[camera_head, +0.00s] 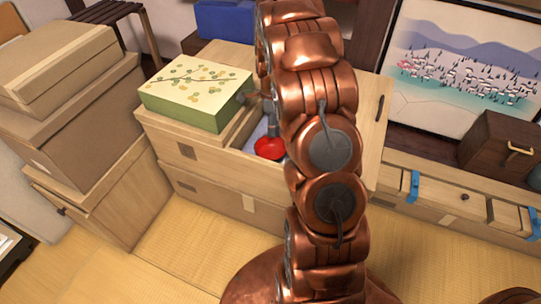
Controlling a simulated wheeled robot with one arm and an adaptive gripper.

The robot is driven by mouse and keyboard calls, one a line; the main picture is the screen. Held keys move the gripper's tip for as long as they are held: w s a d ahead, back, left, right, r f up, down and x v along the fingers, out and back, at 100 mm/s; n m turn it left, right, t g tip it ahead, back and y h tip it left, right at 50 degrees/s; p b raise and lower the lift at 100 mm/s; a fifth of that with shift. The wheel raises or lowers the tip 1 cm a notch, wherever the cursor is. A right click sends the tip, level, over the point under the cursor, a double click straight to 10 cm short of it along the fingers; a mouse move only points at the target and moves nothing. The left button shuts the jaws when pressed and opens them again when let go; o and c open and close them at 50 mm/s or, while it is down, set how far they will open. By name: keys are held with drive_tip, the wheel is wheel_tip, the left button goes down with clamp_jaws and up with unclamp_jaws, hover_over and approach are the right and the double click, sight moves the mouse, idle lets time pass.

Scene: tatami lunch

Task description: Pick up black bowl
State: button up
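I cannot make out a plainly black bowl. A round, glossy red thing (270,148) lies in the open compartment of the pale wooden chest (225,167). It may be the red inside of a bowl; its outer side is hidden. My copper arm runs down the middle of the view and covers the compartment's right part. A small grey part of my gripper (273,128) shows just above the red thing, beside the arm. The fingertips are hidden, so I cannot tell whether they touch it or how far open they are.
A green and cream patterned box (197,94) stands on the chest, left of the compartment. Cardboard boxes (75,110) are stacked at the left. A low drawer unit (450,195), a dark wooden box (497,147) and a painted panel (465,65) are at the right. Tatami floor (195,250) is clear in front.

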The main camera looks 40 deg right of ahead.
sight(272, 143)
drive_tip(key=f, duration=0.1)
drive_tip(key=f+b, duration=0.1)
drive_tip(key=f, duration=0.3)
drive_tip(key=shift+s+a+f, duration=0.1)
drive_tip(key=shift+s, duration=0.2)
clamp_jaws()
